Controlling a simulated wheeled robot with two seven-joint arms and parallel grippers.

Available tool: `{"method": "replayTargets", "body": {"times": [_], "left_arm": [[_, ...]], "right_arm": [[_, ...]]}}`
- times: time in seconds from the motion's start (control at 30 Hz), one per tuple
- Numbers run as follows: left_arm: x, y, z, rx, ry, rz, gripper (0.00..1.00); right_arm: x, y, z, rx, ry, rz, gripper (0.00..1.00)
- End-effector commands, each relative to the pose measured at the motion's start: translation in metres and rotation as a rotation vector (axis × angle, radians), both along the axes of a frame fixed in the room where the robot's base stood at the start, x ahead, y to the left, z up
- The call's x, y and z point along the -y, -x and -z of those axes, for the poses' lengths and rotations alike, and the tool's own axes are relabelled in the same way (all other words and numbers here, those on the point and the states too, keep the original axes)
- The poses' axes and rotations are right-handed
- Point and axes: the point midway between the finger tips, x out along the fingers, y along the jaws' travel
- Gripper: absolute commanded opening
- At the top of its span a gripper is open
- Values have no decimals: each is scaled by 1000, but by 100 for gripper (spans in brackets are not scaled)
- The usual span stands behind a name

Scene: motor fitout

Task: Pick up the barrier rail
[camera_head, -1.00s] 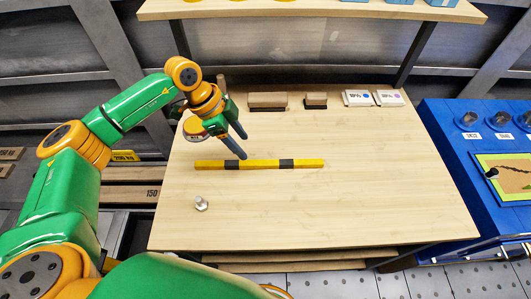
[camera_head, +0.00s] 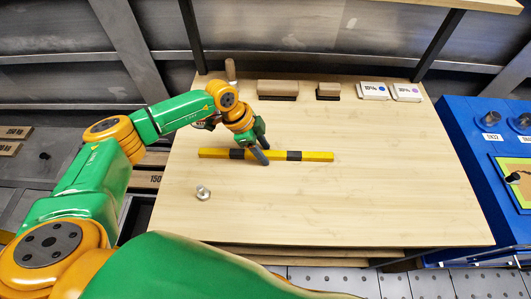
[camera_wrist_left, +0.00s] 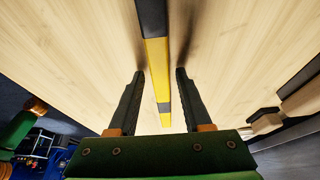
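The barrier rail (camera_head: 318,156) is a long yellow bar with black bands, lying flat across the wooden table. My left gripper (camera_head: 264,155) is above the middle of the rail, pointing down. In the left wrist view, the rail (camera_wrist_left: 159,70) runs lengthwise between the two fingers of my left gripper (camera_wrist_left: 157,75), with a gap on each side. The fingers are apart and hold nothing. Whether the fingertips reach down to the rail's height is hard to tell. My right gripper does not show in either view.
A metal bolt (camera_head: 203,193) stands on the table (camera_head: 380,200) in front of the rail's left end. Wooden-backed blocks (camera_head: 292,88) and two white labelled boxes (camera_head: 374,91) line the back edge. A blue cabinet (camera_head: 470,140) stands at the right. The table's right and front areas are clear.

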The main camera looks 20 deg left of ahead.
Motion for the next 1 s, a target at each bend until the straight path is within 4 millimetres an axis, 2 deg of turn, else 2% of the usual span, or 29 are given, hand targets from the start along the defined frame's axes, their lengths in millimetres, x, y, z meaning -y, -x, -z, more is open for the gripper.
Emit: {"method": "replayTargets", "body": {"times": [0.03,0.1,0.17,0.53,0.67,0.8,1.0], "left_arm": [[0,0,0,0,0,0,33],[0,0,0,0,0,0,14],[0,0,0,0,0,0,0],[0,0,-1,1,1,0,0],[0,-1,-10,4,1,0,0],[-3,3,-37,6,1,0,0],[-26,43,-89,7,-2,-2,0]], "right_arm": [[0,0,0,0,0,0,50],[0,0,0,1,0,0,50],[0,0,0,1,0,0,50],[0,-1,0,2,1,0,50],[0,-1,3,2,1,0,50],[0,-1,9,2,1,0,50],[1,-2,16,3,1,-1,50]]}}
